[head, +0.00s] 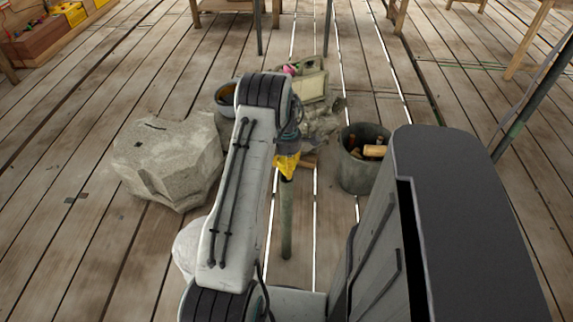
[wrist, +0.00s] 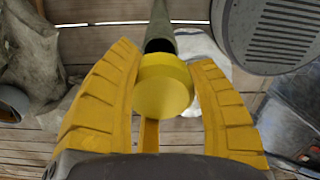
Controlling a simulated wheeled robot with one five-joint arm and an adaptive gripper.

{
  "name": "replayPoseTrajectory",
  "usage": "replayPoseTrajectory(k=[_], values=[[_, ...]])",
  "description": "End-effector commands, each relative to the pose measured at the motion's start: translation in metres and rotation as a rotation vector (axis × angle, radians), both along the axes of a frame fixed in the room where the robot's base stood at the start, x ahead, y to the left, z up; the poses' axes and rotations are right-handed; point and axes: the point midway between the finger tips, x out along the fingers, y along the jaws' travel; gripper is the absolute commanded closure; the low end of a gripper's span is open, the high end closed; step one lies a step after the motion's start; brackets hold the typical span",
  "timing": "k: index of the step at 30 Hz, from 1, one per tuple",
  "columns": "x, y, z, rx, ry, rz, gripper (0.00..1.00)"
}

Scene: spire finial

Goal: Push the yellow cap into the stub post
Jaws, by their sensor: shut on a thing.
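The yellow cap (wrist: 162,92) is between the yellow fingers of my gripper (wrist: 165,70) in the wrist view, and the gripper is shut on it. The stub post (wrist: 161,22) is a grey-green tube just beyond the cap. Its dark open end shows at the cap's far edge. In the head view the post (head: 287,220) stands upright, with my gripper (head: 286,164) right above its top. The cap cannot be told apart from the yellow fingers there. Whether the cap touches the post is not clear.
A grey bucket (head: 361,172) with wooden-handled tools stands right of the post. A large pale stone block (head: 168,160) lies to the left. Other items, including a round pot (head: 226,96), sit behind my arm. Plank floor (head: 70,180) is clear at the far left.

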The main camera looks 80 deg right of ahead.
Motion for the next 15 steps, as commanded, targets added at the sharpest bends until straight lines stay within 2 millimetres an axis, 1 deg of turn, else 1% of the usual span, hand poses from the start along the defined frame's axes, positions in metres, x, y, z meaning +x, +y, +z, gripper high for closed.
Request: replayPoseTrajectory(k=[1,15], values=[[0.000,0.000,-0.004,0.000,0.000,0.000,0.70],[0.000,0.000,-0.025,-0.001,0.000,0.000,0.70]])
